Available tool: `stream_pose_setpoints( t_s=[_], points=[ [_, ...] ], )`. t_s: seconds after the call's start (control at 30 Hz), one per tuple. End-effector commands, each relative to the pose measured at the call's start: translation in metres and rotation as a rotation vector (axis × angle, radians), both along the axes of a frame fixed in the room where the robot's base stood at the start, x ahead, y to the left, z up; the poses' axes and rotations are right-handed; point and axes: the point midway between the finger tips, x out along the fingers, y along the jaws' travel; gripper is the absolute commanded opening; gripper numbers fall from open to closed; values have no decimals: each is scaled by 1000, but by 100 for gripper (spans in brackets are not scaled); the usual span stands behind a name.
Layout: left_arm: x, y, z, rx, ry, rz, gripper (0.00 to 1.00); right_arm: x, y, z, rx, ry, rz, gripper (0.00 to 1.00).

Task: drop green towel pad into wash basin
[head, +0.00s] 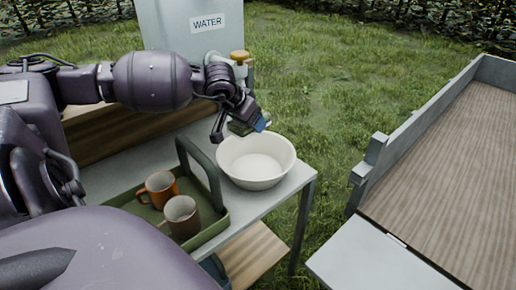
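The wash basin (256,178) is a round cream bowl, upright and empty, on the grey table. My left gripper (240,124) is above the back left rim of the basin, pointing down, its two fingers spread apart. A small dark green piece, which looks like the towel pad (239,128), fills the gap between the fingers and appears held there. The fingers hide part of it. A blue patch shows at the right fingertip. My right gripper is not in view.
A green tray (211,232) with a tall handle stands left of the basin, holding an orange mug (161,187) and a brown mug (181,214). A water tank (188,30) with a yellow-topped tap stands behind. A wooden-floored cart bed (455,180) is at right, with grass between.

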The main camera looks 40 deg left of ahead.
Motion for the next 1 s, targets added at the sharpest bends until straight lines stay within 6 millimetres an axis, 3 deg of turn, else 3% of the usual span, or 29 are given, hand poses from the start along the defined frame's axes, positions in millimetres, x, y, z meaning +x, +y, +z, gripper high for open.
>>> stream_pose_setpoints(
  t_s=[0.33,0.83,0.87,1.0],
  points=[
    [0,0,-37,-2,3,1,50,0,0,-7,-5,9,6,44],
    [0,0,-44,1,0,1,50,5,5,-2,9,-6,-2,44],
    [0,0,-44,1,0,1,76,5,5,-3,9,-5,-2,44],
    [0,0,-44,1,0,1,98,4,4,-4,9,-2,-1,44]
  ],
)
